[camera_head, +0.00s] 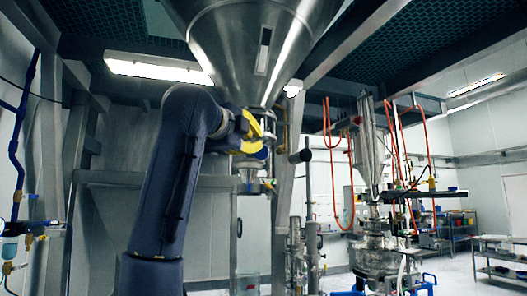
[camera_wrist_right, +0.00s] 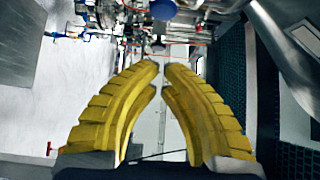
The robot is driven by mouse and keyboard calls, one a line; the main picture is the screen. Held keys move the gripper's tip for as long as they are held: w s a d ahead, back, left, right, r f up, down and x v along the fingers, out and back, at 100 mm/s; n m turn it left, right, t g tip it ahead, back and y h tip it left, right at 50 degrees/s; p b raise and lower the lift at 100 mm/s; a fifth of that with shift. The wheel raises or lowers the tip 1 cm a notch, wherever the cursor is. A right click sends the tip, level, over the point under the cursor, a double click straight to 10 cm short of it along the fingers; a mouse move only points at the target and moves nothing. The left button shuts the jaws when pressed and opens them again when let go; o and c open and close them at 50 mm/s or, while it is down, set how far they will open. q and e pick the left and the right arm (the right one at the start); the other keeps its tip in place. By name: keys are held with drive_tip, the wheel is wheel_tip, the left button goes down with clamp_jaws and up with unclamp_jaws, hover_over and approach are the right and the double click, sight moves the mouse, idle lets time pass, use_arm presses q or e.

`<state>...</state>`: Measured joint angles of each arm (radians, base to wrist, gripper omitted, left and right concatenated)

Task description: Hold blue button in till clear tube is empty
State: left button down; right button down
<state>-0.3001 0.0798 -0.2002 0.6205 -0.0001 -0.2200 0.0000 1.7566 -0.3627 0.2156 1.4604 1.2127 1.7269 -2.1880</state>
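My right gripper (camera_head: 262,139) has yellow ribbed fingers and is raised beside the outlet of a large steel hopper (camera_head: 235,50). In the right wrist view its fingertips (camera_wrist_right: 161,66) lean together with only a sliver of space between them, and nothing shows in their grasp. A blue-grey rounded part (camera_wrist_right: 163,9) shows beyond the tips; I cannot tell if it is the blue button. A clear tube (camera_head: 247,236) stands upright below the hopper outlet; I cannot make out its fill level. The left gripper is not in view.
A second machine (camera_head: 373,160) with orange hoses stands further right. Shelves and a metal table (camera_head: 500,255) are at the far right.

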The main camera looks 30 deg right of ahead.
sight(266, 150)
drive_tip(key=x, duration=0.4)
drive_tip(key=w+x, duration=0.1)
drive_tip(key=x, duration=0.3)
drive_tip(key=a+x, duration=0.1)
drive_tip(key=x, duration=0.2)
drive_tip(key=shift+w+d, duration=0.6)
drive_tip(key=shift+w, duration=0.55)
